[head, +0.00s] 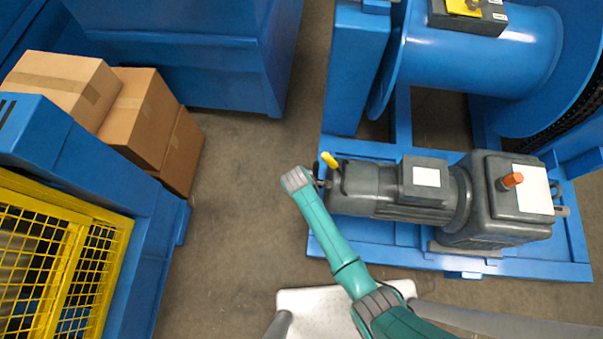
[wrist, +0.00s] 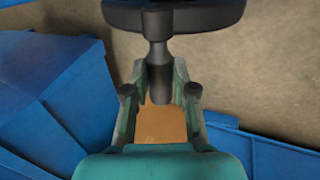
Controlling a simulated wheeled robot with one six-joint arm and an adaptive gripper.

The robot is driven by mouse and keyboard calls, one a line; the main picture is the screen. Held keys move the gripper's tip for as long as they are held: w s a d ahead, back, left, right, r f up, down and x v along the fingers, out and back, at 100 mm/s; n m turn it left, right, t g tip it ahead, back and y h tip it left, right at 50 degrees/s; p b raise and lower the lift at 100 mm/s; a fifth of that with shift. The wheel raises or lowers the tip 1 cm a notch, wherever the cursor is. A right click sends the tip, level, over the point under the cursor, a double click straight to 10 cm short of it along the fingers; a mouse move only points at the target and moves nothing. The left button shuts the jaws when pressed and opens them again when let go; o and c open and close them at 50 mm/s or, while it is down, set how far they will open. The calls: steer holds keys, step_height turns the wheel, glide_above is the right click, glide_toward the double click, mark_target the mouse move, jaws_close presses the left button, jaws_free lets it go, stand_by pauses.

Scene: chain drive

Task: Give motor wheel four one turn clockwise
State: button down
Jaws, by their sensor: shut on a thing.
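The grey motor (head: 375,190) lies on a blue frame in the head view, with a yellow lever (head: 329,160) at its left end. My gripper (head: 314,182) is at this left end, partly hidden by my teal arm. In the wrist view my gripper (wrist: 160,78) has its two fingers on either side of a dark stem (wrist: 159,55) and is shut on it. The stem joins a dark, wide bar or rim (wrist: 175,16), which I take as part of the motor wheel. Most of the wheel and any number on it are hidden or out of view.
The blue frame (head: 500,268) carries a gearbox (head: 495,205) with an orange cap, and a large blue drum (head: 480,55) stands behind. Cardboard boxes (head: 140,110) and a yellow mesh cage (head: 60,260) are at left. The floor (head: 240,170) between is clear.

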steer(key=s+a+f+t+h, duration=0.1)
steer(key=s+f+t, duration=0.4)
steer(key=s+f, duration=0.3)
steer(key=shift+a+f, duration=0.2)
steer(key=shift+f, duration=2.15)
steer(key=c, duration=0.9)
jaws_free()
steer(key=shift+w+r, duration=0.1)
steer(key=shift+r, duration=0.1)
steer(key=shift+c, duration=0.2)
steer(key=shift+w, duration=0.1)
steer(key=shift+r, duration=0.1)
steer(key=v, duration=1.2)
